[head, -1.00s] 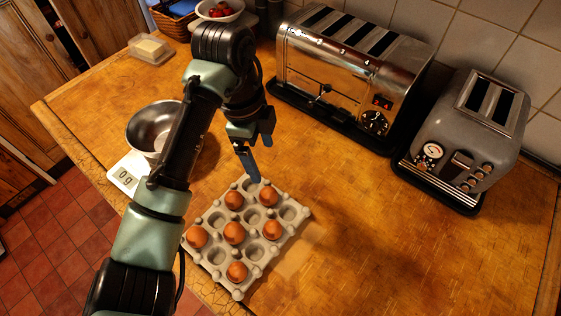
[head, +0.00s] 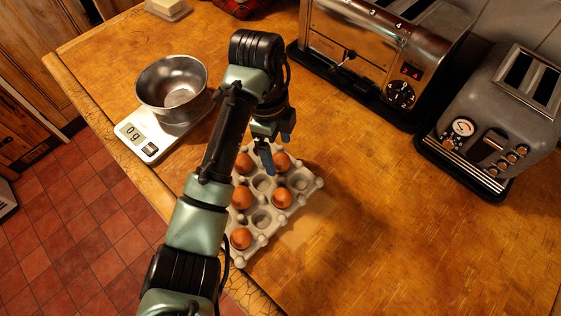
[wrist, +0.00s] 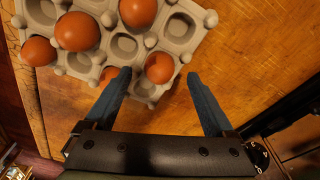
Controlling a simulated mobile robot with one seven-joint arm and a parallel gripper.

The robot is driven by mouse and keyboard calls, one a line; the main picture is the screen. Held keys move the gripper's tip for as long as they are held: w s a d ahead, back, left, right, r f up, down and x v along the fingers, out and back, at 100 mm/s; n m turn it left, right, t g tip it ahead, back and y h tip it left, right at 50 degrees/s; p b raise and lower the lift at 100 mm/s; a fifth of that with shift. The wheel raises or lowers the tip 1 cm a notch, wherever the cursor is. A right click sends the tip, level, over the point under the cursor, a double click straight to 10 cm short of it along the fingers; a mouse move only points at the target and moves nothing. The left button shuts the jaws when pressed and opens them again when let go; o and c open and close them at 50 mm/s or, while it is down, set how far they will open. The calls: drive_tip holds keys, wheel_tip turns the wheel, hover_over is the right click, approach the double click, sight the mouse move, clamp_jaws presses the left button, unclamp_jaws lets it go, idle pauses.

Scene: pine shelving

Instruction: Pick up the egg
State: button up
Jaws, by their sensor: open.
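Several brown eggs sit in a grey egg tray (head: 262,219) on the wooden worktop. My gripper (head: 278,158) is open and empty, pointing down above the tray's far end. One egg (head: 283,162) shows just beside and beyond the fingers in the head view. In the wrist view, an egg (wrist: 159,67) appears between the two blue fingertips (wrist: 158,75). Another egg (wrist: 108,77) is partly hidden by the left finger. More eggs (wrist: 77,31) lie farther up in the wrist view. My arm hides part of the tray's left side in the head view.
A digital scale (head: 150,138) with a metal bowl (head: 172,84) stands to the left, reading 0 g. A large toaster (head: 375,50) and a smaller grey toaster (head: 490,130) stand at the back right. The worktop (head: 400,240) right of the tray is clear.

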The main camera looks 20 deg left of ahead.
drive_tip(key=f, duration=0.2)
drive_tip(key=shift+d+f, duration=0.25)
drive_tip(key=shift+f, duration=0.05)
drive_tip(key=c, duration=0.9)
